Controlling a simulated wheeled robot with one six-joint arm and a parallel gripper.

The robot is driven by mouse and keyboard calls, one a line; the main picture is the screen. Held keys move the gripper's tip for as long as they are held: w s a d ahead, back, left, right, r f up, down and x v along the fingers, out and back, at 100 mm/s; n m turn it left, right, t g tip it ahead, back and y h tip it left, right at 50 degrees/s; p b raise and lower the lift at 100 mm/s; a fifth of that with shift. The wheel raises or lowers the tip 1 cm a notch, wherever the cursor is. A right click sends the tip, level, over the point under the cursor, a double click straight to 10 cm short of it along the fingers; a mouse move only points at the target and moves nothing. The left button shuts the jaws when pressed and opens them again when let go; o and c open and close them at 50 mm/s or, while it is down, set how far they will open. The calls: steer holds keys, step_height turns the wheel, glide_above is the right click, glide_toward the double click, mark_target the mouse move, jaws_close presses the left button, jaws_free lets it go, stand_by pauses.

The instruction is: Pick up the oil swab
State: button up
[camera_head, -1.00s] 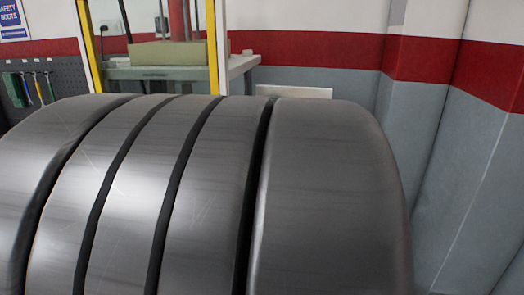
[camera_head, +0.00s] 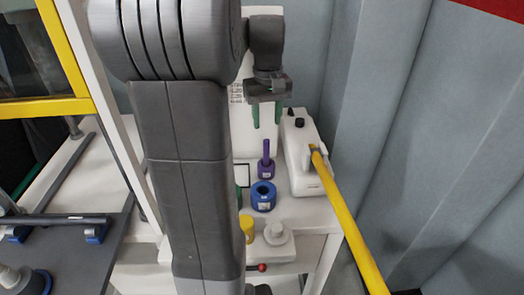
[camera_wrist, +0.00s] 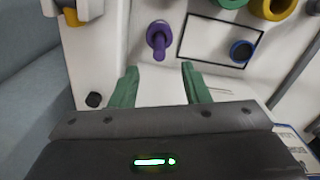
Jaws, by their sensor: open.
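A purple upright stick on a round purple base (camera_head: 266,160) stands on the white bench; it may be the oil swab, but I cannot be sure. In the wrist view this purple piece (camera_wrist: 159,42) is beyond the fingertips, roughly in line with the gap between them. My gripper (camera_head: 267,120) is above and behind it in the head view, with green fingers pointing down. In the wrist view my gripper (camera_wrist: 158,70) is open, its two green fingers apart with nothing between them.
A blue ring-shaped piece (camera_head: 263,196) is in front, with a yellow piece (camera_head: 247,229) farther forward. A yellow frame post stands at left.

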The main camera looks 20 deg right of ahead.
mark_target(267, 142)
step_height(267, 142, down, 8)
steer(key=shift+s+r, duration=0.1)
steer(key=shift+w+f, duration=0.25)
steer(key=shift+f, duration=1.1)
steer(key=shift+w+f, duration=0.25)
steer(key=shift+f, duration=1.05)
jaws_close()
